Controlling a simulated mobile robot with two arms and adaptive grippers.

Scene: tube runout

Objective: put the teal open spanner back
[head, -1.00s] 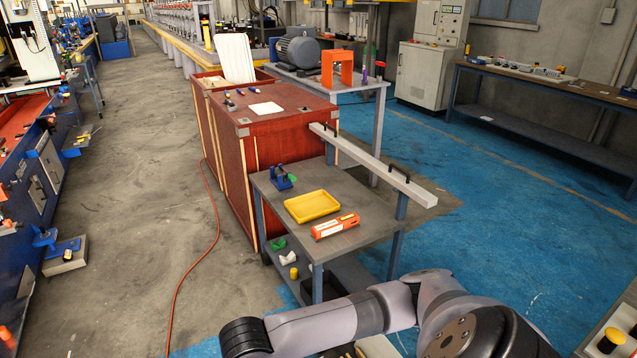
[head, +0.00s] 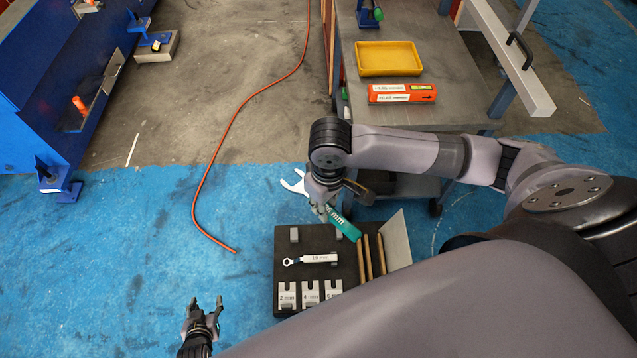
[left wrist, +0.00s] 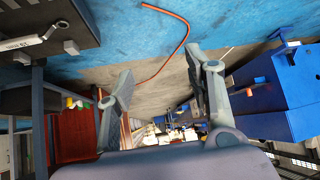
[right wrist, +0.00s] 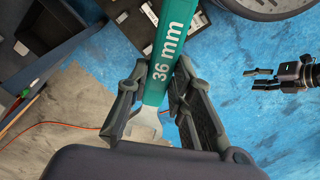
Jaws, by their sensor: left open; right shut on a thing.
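The teal open spanner (head: 344,224), marked 36 mm, is in my right gripper (head: 325,196), above the far edge of a dark tool board (head: 322,246). Its bare metal open jaw points left in the head view. In the right wrist view the teal handle (right wrist: 171,45) runs between the fingers, which are shut on it. On the board, a ring spanner (head: 312,259) marked 18 mm lies across grey holders; another grey holder (head: 294,235) beyond it is empty. My left gripper (head: 203,308) is open and empty, left of the board. It also shows in the right wrist view (right wrist: 272,78).
Slotted, labelled blocks (head: 310,292) stand at the board's near side, wooden strips (head: 367,258) at its right. Beyond is a grey bench with a yellow tray (head: 388,58) and an orange box (head: 402,93). A red cable (head: 215,181) crosses the open floor at left.

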